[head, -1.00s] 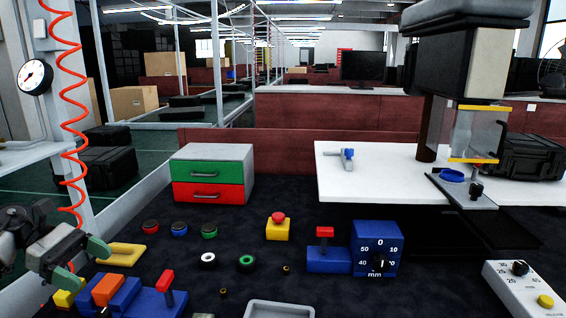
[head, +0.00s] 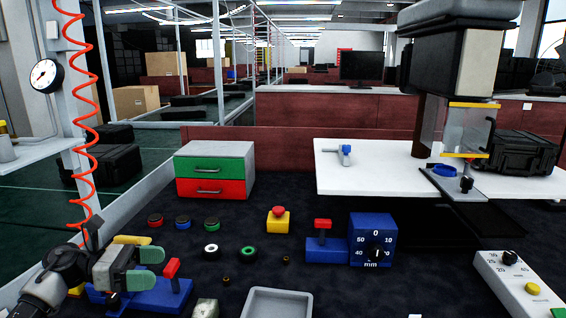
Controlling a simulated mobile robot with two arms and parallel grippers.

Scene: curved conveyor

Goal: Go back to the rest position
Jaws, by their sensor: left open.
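My left gripper (head: 146,267) is at the lower left, with its two green-tipped fingers apart and nothing visible between them. It is in front of a blue fixture with a red handle (head: 171,268) and hides part of it. A yellow piece (head: 132,240) shows just behind the gripper. My right gripper is not in view.
A grey tray (head: 277,303) lies at the front middle of the dark table. A green-and-red drawer unit (head: 215,170) stands at the back left.

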